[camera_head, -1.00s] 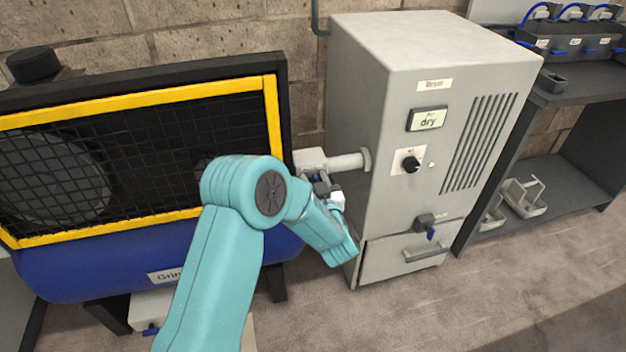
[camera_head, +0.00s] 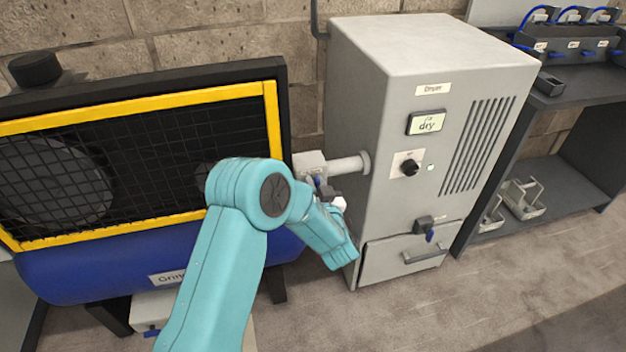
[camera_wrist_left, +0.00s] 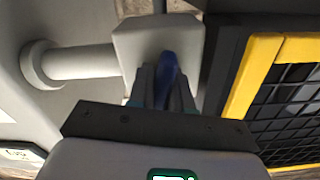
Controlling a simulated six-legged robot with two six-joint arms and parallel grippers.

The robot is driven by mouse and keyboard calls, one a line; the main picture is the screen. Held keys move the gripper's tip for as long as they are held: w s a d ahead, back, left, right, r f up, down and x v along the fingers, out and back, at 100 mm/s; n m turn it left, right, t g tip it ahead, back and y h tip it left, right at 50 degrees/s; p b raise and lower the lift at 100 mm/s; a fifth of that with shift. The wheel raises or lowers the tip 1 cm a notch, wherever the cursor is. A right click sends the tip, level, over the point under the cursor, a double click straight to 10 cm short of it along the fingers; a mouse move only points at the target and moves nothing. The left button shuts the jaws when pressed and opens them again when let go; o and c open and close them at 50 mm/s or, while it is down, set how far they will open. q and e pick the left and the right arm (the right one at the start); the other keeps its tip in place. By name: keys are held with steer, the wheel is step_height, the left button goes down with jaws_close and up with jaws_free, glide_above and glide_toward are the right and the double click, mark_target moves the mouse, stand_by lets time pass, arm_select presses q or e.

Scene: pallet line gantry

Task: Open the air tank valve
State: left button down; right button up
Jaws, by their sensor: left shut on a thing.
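The air tank (camera_head: 90,268) is the blue cylinder at the left of the head view, under a black compressor housing. Its valve is a pale block (camera_head: 309,162) on the pipe between the tank and the dryer. The block also shows in the left wrist view (camera_wrist_left: 135,45). My left gripper (camera_wrist_left: 166,88) is shut on the blue valve handle (camera_wrist_left: 168,66), its fingers on both sides of it. In the head view my left gripper (camera_head: 326,190) is small and partly hidden by my teal arm. My right gripper is in neither view.
The grey dryer cabinet (camera_head: 375,100) stands just right of the valve, with a display reading "dry". The yellow-framed mesh guard (camera_head: 272,120) is close on the left. A dark shelf unit (camera_head: 570,175) stands at the far right. Floor in front is clear.

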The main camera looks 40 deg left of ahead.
arm_select(q)
steer(key=m+p, duration=0.1)
steer(key=m, duration=0.3)
steer(key=m+p, duration=0.2)
steer(key=m, duration=0.2)
steer(key=shift+w+d+f, duration=0.15)
steer(key=shift+f+m+p, duration=0.15)
steer(key=shift+m+p, duration=0.55)
steer(key=shift+m, duration=1.05)
steer(key=shift+f+m+p, duration=0.15)
steer(key=shift+m+p, duration=0.5)
steer(key=shift+m, duration=1.1)
steer(key=c, duration=1.1)
jaws_free()
steer(key=shift+d, duration=0.1)
